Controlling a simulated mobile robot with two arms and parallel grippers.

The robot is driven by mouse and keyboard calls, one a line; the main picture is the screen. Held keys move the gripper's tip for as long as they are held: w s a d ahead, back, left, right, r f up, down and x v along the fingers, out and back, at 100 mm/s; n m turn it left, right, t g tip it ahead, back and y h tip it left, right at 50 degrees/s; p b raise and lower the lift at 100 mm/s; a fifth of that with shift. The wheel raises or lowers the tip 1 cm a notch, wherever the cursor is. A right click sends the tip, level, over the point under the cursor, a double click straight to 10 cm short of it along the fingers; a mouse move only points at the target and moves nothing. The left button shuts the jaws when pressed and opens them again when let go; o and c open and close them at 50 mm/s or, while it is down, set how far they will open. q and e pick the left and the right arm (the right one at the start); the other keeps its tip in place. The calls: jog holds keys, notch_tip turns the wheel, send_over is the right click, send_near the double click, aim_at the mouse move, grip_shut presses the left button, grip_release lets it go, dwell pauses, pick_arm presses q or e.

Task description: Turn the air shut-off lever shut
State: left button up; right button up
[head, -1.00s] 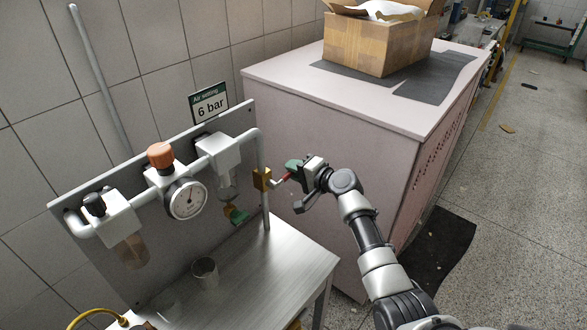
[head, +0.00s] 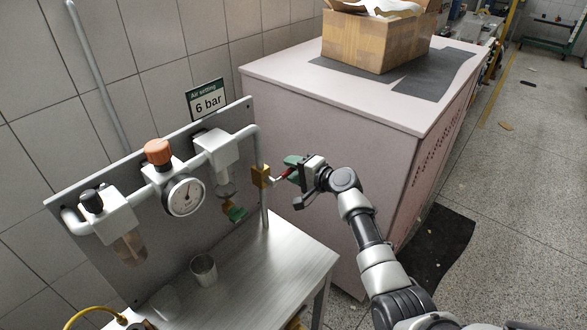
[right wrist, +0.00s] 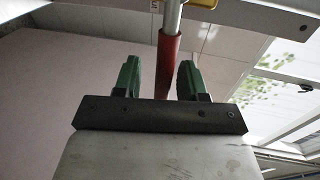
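The air shut-off lever has a red handle (head: 283,175) on a brass valve body (head: 261,177) at the right end of the grey air pipe. The handle sticks out to the right in the head view. My right gripper (head: 292,172) is at the handle. In the right wrist view, the red handle (right wrist: 167,65) runs between the two green fingers of my right gripper (right wrist: 157,78). The fingers stand apart, with a clear gap on the left of the handle. The handle lies close to the right finger; whether they touch I cannot tell. My left gripper is not in view.
The panel carries a round gauge (head: 185,196), an orange knob (head: 158,152) and a "6 bar" sign (head: 207,99). A metal cup (head: 203,270) stands on the steel bench (head: 255,282). A pink cabinet (head: 330,110) with a cardboard box (head: 375,42) stands behind my right arm.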

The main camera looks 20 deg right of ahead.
jog(key=b+v, duration=0.1)
jog(key=v, duration=1)
dwell(0.4)
